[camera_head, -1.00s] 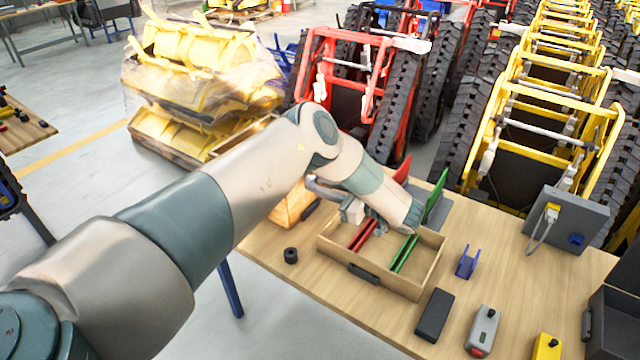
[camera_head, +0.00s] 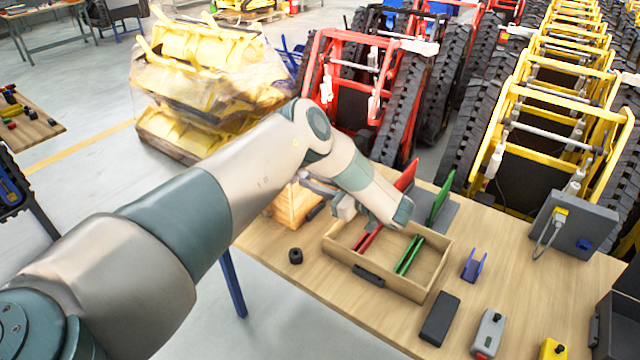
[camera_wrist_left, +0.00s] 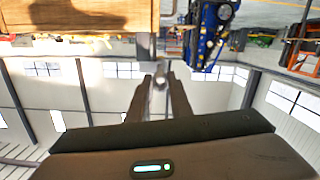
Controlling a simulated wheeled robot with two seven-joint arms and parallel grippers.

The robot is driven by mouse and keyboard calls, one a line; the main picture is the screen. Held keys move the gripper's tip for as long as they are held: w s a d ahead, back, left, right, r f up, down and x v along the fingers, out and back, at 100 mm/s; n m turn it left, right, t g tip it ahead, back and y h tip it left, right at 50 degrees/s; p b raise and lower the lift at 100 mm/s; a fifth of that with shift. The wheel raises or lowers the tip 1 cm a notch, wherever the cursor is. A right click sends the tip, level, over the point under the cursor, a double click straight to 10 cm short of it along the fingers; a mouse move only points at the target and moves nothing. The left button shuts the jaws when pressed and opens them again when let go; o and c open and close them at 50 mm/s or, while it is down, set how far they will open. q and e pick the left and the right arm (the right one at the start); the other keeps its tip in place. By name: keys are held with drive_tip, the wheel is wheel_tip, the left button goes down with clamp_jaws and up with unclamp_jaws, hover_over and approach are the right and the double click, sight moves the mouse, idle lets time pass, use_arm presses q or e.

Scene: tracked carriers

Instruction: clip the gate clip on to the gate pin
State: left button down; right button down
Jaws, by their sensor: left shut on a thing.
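My left gripper (camera_head: 322,188) is behind the open wooden tray, close to a wooden crate (camera_head: 293,208) at the table's back left edge. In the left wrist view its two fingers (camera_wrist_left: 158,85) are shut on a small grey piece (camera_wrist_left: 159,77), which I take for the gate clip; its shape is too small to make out. The crate also shows at the top left of the left wrist view (camera_wrist_left: 70,16), beyond the fingertips and apart from them. I cannot pick out the gate pin for sure. My right gripper is not in view.
The wooden tray (camera_head: 436,270) holds red and green parts under my left forearm.

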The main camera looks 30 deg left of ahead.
use_arm(q)
drive_tip(key=shift+a, duration=0.8)
drive_tip(key=shift+w+a+f, duration=0.1)
drive_tip(key=shift+a, duration=0.65)
drive_tip(key=shift+w+a+f, duration=0.1)
drive_tip(key=shift+a, duration=0.65)
idle(2.6)
drive_tip(key=c, duration=1.5)
unclamp_jaws()
drive_tip(key=shift+d+b, duration=0.35)
drive_tip(key=shift+d, duration=0.2)
drive_tip(key=shift+s+d+r+b, duration=0.25)
drive_tip(key=shift+d+b, duration=0.7)
drive_tip(key=shift+d, duration=1.75)
drive_tip(key=shift+s+d+r+b, duration=0.25)
drive_tip(key=shift+d+b, duration=0.65)
drive_tip(key=shift+d, duration=1.75)
drive_tip(key=shift+s+d+r+b, duration=0.25)
drive_tip(key=shift+d+b, duration=0.7)
drive_tip(key=shift+d, duration=1.75)
